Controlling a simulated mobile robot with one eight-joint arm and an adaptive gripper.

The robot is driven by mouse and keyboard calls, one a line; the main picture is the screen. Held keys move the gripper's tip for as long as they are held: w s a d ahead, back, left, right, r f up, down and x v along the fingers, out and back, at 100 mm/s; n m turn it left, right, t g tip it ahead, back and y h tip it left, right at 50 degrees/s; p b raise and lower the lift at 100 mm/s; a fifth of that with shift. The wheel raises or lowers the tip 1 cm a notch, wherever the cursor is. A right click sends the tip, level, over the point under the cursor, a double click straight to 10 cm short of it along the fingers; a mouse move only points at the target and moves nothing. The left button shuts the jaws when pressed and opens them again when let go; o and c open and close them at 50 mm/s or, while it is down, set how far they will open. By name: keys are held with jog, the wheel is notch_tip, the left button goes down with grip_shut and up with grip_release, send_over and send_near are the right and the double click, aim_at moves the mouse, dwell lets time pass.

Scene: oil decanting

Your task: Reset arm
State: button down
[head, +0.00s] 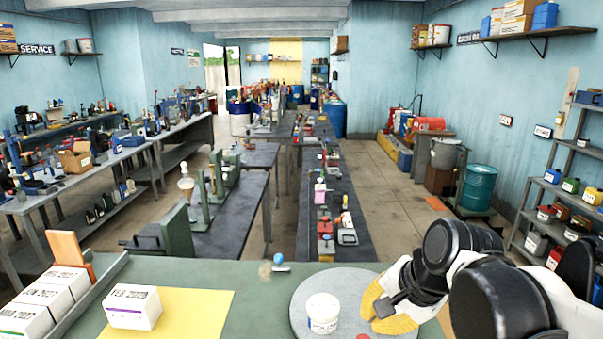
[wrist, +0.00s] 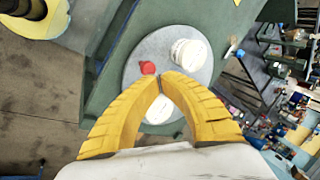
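My gripper (head: 378,303) has yellow ribbed fingers and hangs over the right side of a round grey disc (head: 308,298) on the green bench. In the wrist view its fingertips (wrist: 162,77) meet, with nothing seen held between them. A white tub with a lettered label (head: 323,315) stands on the disc, left of my gripper; the wrist view shows it beyond the fingertips (wrist: 190,53). A red cap-like thing (wrist: 148,68) is by the left fingertip. A white thing (wrist: 160,110) shows through the gap between the fingers, partly hidden.
On the green bench (head: 240,275), lettered white boxes (head: 60,295) stand at left, and another (head: 132,307) sits on a yellow sheet (head: 205,305). A small blue-topped thing (head: 279,260) is near the far edge. Crowded tables and a right-hand shelf lie beyond.

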jog(key=s+d+f+n+t+h, duration=0.25)
jog(key=s+d+n, duration=0.25)
jog(key=s+n, duration=0.45)
notch_tip(320, 180, down, 27)
jog(key=b, duration=2.6)
jog(key=shift+s+d+b, duration=0.15)
jog(key=shift+d+b, duration=0.15)
jog(key=shift+b, duration=0.05)
jog(key=shift+f+m, duration=0.1)
jog(key=shift+m, duration=0.15)
